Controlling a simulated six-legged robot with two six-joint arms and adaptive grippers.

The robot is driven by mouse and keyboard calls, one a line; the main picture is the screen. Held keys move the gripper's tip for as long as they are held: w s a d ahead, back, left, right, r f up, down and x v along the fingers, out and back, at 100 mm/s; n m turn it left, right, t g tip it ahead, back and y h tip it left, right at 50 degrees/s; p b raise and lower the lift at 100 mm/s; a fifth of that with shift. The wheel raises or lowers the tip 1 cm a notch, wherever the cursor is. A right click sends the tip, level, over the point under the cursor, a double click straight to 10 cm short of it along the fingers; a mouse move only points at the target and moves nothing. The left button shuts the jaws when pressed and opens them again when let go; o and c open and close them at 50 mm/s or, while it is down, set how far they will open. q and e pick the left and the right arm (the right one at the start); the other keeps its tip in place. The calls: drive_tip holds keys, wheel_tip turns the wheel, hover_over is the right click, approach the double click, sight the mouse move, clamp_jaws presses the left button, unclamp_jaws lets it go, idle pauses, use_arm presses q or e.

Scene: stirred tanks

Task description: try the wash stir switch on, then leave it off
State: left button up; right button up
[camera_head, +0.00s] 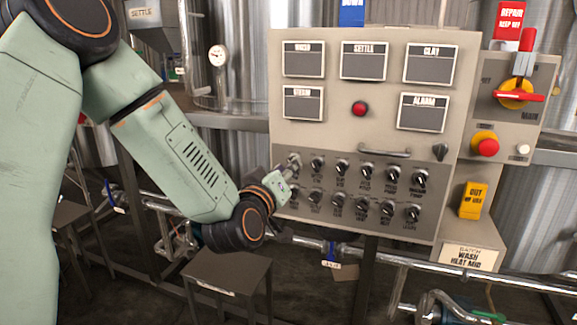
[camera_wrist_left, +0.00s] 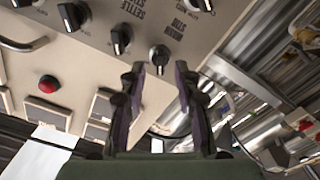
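The wash stir switch (camera_wrist_left: 159,54) is a dark round knob with a pale pointer mark, beside its label, in the left wrist view. In the head view it is at the left end of the upper knob row, mostly hidden by my left gripper (camera_head: 291,165). In the left wrist view my left gripper (camera_wrist_left: 160,72) is open, its two fingertips apart and to either side of the knob. The knob shows just beyond the tips; I cannot tell whether they touch it. I cannot tell which setting the knob stands at. My right gripper is not in view.
The grey control panel (camera_head: 325,120) holds two rows of close-set knobs, a red lamp (camera_head: 360,109) and a handle (camera_head: 384,152). A red-and-yellow isolator (camera_head: 516,94), a red stop button (camera_head: 488,146) and a yellow tag (camera_head: 473,200) are to the right. Pipes run below.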

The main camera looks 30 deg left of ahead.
use_arm(q)
drive_tip(key=shift+v, duration=2.4)
drive_tip(key=p+x, duration=0.1)
drive_tip(key=x, duration=0.6)
drive_tip(key=shift+w+m, duration=0.2)
drive_tip(key=shift+m, duration=0.1)
clamp_jaws()
